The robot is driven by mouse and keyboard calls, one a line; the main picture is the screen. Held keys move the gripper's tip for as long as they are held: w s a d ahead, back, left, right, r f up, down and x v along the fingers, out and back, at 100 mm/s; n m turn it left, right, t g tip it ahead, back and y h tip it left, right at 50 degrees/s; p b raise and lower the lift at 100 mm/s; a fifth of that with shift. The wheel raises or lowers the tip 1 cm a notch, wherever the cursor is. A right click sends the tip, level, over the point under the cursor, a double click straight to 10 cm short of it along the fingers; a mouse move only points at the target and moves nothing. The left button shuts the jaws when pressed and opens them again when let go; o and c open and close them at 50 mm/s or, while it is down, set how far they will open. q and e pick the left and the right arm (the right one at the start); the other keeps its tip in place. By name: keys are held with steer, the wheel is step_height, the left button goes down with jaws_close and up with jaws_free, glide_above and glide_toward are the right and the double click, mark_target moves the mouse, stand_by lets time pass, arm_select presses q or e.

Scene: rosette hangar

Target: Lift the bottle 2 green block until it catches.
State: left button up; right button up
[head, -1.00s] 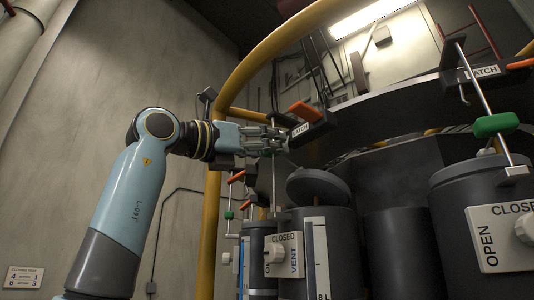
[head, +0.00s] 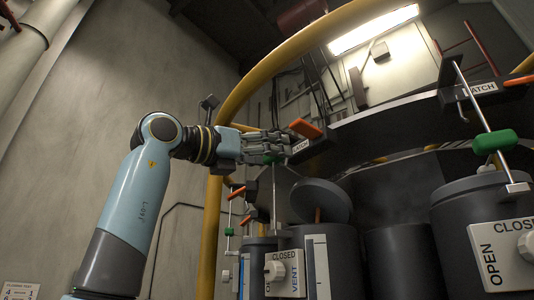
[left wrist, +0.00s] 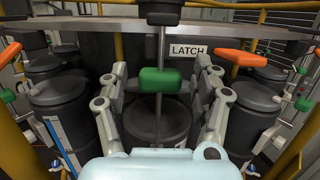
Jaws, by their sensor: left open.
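A green block (left wrist: 160,80) sits on an upright metal rod in the middle of the left wrist view. My left gripper (left wrist: 159,72) is open, with one finger on each side of the block; I cannot tell whether either finger touches it. In the head view my left gripper (head: 280,147) reaches right, below an orange handle, and the green block (head: 268,158) shows only partly among its fingers. The rod runs down from it toward the dark bottles. I cannot read a bottle number. My right gripper is not in view.
An orange handle (head: 305,128) with a LATCH label is close above my fingertips. Another green block (head: 494,142) is on a rod at the right. A tilted dark lid (head: 320,200) is below. A yellow rail (head: 213,230) rises beside my forearm. The wall side is clear.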

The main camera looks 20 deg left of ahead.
arm_select(q)
steer(key=b+v, duration=0.4)
steer(key=v, duration=0.5)
steer(key=shift+b, duration=0.4)
stand_by(0.5)
